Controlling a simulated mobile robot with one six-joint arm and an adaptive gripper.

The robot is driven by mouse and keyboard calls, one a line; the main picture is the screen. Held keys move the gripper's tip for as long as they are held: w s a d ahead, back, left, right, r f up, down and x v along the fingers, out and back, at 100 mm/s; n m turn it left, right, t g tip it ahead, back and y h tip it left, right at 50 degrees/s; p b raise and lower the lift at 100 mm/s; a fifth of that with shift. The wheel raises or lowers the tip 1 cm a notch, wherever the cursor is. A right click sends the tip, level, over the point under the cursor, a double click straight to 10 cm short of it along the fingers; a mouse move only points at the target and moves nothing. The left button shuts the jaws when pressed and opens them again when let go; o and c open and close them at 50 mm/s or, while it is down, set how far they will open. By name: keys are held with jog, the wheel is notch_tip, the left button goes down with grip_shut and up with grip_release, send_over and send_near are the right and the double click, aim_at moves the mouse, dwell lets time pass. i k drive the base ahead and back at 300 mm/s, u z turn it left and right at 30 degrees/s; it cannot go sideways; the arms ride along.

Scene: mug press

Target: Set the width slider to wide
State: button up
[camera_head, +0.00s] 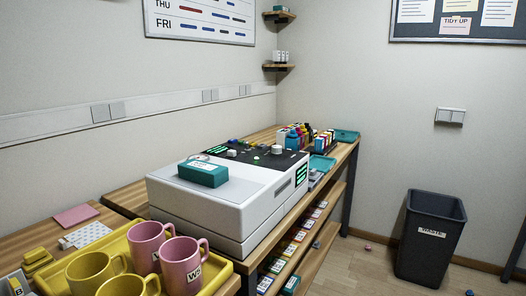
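The press (200,212) is a large white box-shaped machine on the wooden bench, in the middle of the head view. Its dark control panel (236,156) lies on the top at the far side. Small knobs and buttons show there, including a pale round knob (277,149) and a green button (256,158). Green displays light the machine's right end. I cannot tell which control is the width slider, or how it is set. A teal box (203,174) with a white label sits on the machine's top, in front of the panel. My gripper is not in view.
A yellow tray (222,271) with pink and yellow mugs stands at the front left. A pink pad (76,215) lies behind it. Coloured bottles (292,138) and teal trays stand beyond the machine. A dark bin (428,240) stands on the floor at right. Floor between bench and bin looks mostly clear.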

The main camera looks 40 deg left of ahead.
aim_at(231, 153)
jog(key=z, duration=0.75)
jog(key=i, duration=0.55)
jog(key=u, duration=3.7)
jog(key=i, duration=0.1)
jog(key=z, duration=0.7)
